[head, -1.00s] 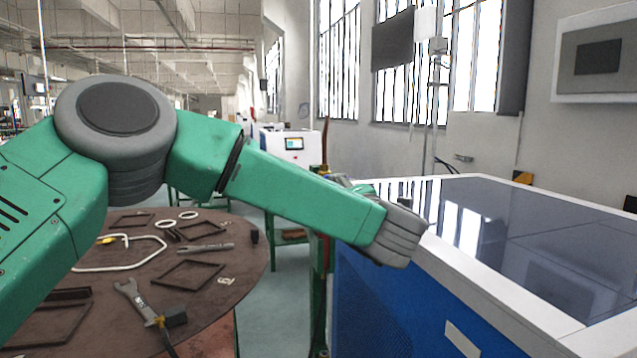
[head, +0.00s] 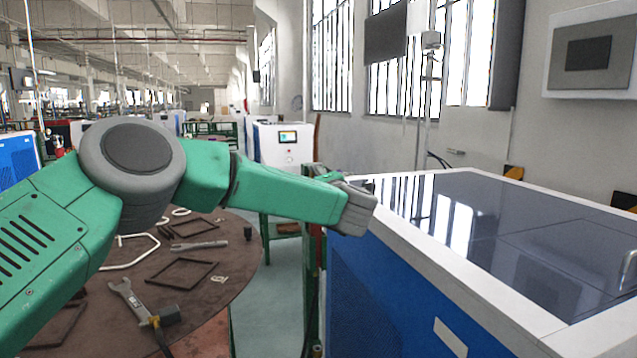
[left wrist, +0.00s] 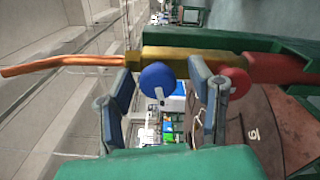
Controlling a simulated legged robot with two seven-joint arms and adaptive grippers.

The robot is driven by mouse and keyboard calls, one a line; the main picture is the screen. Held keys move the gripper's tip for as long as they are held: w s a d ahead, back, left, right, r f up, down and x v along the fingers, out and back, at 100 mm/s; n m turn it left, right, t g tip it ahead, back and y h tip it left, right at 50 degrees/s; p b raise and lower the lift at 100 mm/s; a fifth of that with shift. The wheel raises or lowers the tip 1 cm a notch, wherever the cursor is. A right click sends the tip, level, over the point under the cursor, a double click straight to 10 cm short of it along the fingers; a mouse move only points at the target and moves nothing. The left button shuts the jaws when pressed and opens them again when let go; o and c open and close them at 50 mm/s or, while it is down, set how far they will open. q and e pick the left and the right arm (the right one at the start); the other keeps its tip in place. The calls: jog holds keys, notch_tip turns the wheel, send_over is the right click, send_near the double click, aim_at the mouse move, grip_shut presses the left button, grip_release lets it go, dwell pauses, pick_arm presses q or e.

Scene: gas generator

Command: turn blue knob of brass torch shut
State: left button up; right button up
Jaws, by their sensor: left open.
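The brass torch (left wrist: 185,60) lies across the left wrist view, with a copper tube (left wrist: 65,63) to the left and a red part to the right. Its round blue knob (left wrist: 157,78) hangs on the near side of the brass body. A red knob (left wrist: 238,83) sits further right, outside the right finger. My left gripper (left wrist: 160,92) is open, with one finger on each side of the blue knob, and seems apart from it. In the head view my left wrist covers most of the torch; only a thin copper tube (head: 317,130) shows above it. My right gripper is not in view.
A blue and white cabinet (head: 480,275) with a dark glossy top stands right of my left wrist. A round brown table (head: 225,285) with frames, a wrench (head: 130,298) and other tools is at the left. Floor shows between them.

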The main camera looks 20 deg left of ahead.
pick_arm(q)
jog(key=shift+d, duration=0.4)
grip_shut()
jog(key=shift+d, duration=0.1)
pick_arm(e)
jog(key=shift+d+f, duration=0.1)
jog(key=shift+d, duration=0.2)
pick_arm(q)
jog(key=shift+a, duration=0.3)
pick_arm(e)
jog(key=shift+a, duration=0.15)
